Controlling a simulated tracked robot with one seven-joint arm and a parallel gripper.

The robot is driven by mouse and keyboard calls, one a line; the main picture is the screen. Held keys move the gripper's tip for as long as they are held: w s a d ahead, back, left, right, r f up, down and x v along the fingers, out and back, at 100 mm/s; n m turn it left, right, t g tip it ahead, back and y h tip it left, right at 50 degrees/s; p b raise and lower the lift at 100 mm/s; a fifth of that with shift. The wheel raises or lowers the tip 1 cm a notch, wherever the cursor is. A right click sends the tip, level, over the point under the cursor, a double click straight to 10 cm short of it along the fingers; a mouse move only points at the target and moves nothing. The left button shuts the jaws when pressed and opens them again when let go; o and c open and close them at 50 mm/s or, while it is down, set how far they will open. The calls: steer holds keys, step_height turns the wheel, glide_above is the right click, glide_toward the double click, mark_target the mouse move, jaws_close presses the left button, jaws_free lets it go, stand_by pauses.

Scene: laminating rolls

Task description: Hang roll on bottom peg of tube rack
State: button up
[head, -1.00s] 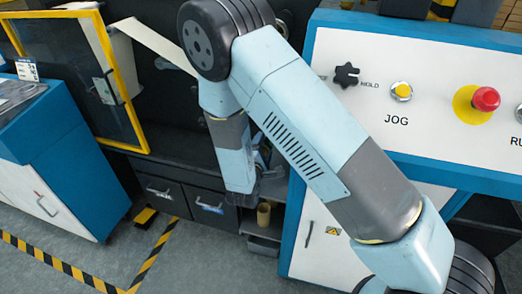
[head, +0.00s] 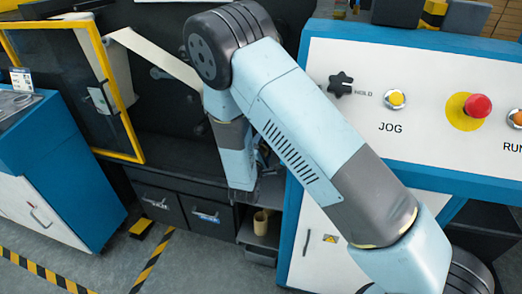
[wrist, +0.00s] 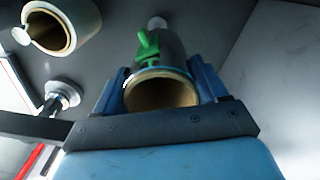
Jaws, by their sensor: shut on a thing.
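In the wrist view my gripper (wrist: 162,100) is shut on a roll (wrist: 158,73), with one blue finger on each side. The roll's open end with its brown core faces the camera, and a green piece (wrist: 148,45) shows on its upper side. A peg with a pale round tip (wrist: 157,22) shows just beyond the roll; I cannot tell whether it is inside the core. A bare metal peg (wrist: 62,95) stands out at the left. In the head view my gripper (head: 242,194) is small and dark in front of the machine, and the held roll cannot be made out.
Another roll (wrist: 60,25) is at the wrist view's upper left. A pale wall (wrist: 285,85) is close on the right. In the head view, a control panel (head: 425,85) stands right, a yellow-framed door (head: 120,90) left, and a tan tube (head: 261,223) on a low shelf.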

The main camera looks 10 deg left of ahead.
steer(key=shift+w+d, duration=0.2)
steer(key=shift+w, duration=1)
steer(key=shift+w+d, duration=0.15)
steer(key=shift+w, duration=1.05)
steer(key=o, duration=1.2)
steer(key=shift+c, duration=0.2)
steer(key=s+a, duration=0.2)
steer(key=s, duration=1.1)
steer(key=shift+s, duration=0.35)
